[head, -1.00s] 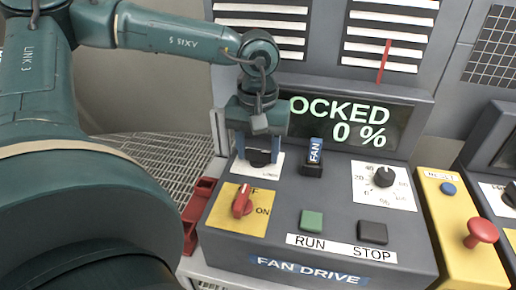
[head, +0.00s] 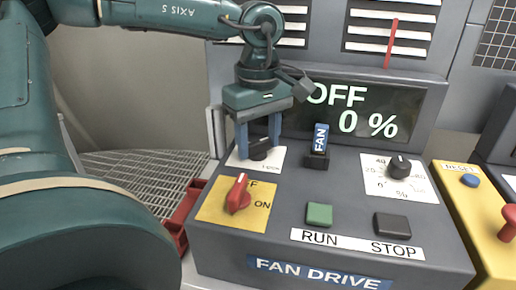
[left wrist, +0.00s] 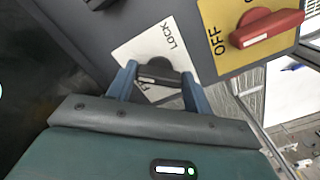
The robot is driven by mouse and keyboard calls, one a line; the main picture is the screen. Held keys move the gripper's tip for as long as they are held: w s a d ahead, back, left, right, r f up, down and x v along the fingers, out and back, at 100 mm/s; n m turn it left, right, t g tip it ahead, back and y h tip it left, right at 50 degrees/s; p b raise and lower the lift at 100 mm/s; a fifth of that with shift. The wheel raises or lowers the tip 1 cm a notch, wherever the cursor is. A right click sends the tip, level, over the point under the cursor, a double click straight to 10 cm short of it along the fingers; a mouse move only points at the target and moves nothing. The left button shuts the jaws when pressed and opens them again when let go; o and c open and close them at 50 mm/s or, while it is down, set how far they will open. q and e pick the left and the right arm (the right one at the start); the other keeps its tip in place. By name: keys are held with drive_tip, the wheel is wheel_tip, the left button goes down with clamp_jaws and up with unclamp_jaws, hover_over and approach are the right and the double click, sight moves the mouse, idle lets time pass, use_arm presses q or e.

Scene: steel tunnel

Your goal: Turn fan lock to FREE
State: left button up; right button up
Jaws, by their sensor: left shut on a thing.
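The fan lock is a black knob (head: 261,148) on a white label plate (head: 274,163) at the panel's upper left. My left gripper (head: 259,150) is shut on it from above, one blue finger on each side. In the left wrist view the knob (left wrist: 158,69) sits between the fingertips. The word LOCK shows on the plate (left wrist: 151,45); the opposite label is mostly hidden by my gripper, only an F showing. A pale mark on the knob lies toward that hidden label. The display (head: 350,110) reads OFF and 0 %. My right gripper is not in view.
Close by are a red switch (head: 238,194) on a yellow OFF/ON plate, a blue-tagged FAN key (head: 319,142), a dial (head: 399,167), a green RUN button (head: 319,214) and a black STOP button (head: 392,225). A yellow box (head: 470,210) with a red mushroom button stands right.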

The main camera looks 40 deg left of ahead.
use_arm(q)
drive_tip(key=n+b, duration=0.1)
drive_tip(key=n, duration=0.2)
drive_tip(key=shift+f, duration=0.1)
drive_tip(key=n+b, duration=0.1)
drive_tip(key=n, duration=0.2)
drive_tip(key=shift+w+b, duration=0.1)
drive_tip(key=shift+b, duration=0.25)
drive_tip(key=shift+n+b, duration=0.35)
drive_tip(key=shift+n, duration=0.75)
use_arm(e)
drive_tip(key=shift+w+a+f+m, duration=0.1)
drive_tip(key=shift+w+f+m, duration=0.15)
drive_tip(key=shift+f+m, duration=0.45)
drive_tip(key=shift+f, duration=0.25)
use_arm(q)
drive_tip(key=o, duration=1)
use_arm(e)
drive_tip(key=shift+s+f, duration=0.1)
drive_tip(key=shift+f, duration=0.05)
use_arm(q)
drive_tip(key=shift+r, duration=0.2)
